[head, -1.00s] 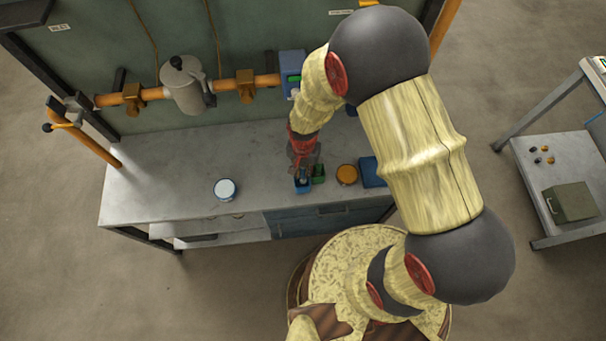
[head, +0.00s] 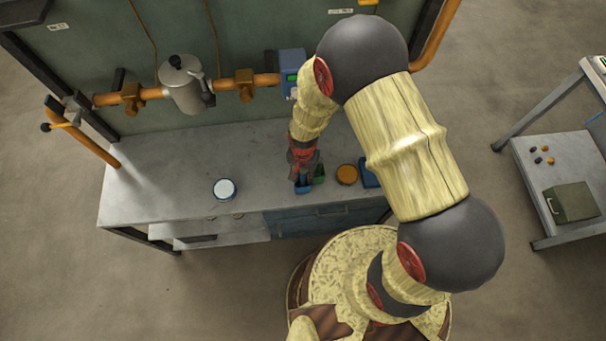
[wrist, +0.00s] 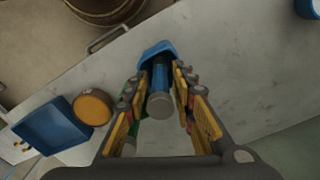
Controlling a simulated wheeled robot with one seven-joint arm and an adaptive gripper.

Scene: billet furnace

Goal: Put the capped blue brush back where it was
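The capped blue brush (wrist: 160,85) shows in the wrist view as a blue cylinder with a grey round end toward the camera. My gripper (wrist: 163,72) has one finger on each side of it, and the fingertips appear closed on it. The brush is lined up with a small blue holder (wrist: 155,48); I cannot tell how deep it sits inside. In the head view the blue holder (head: 302,188) is on the bench, directly below my gripper (head: 303,171), which hides most of the brush. A green holder (head: 319,173) stands just to its right.
An orange-topped round tin (head: 347,174) and a blue tray (head: 370,175) lie to the right on the grey bench (head: 150,185). A white-topped tin (head: 224,189) stands to the left, with clear bench between. An orange pipe (head: 215,87) runs along the back.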

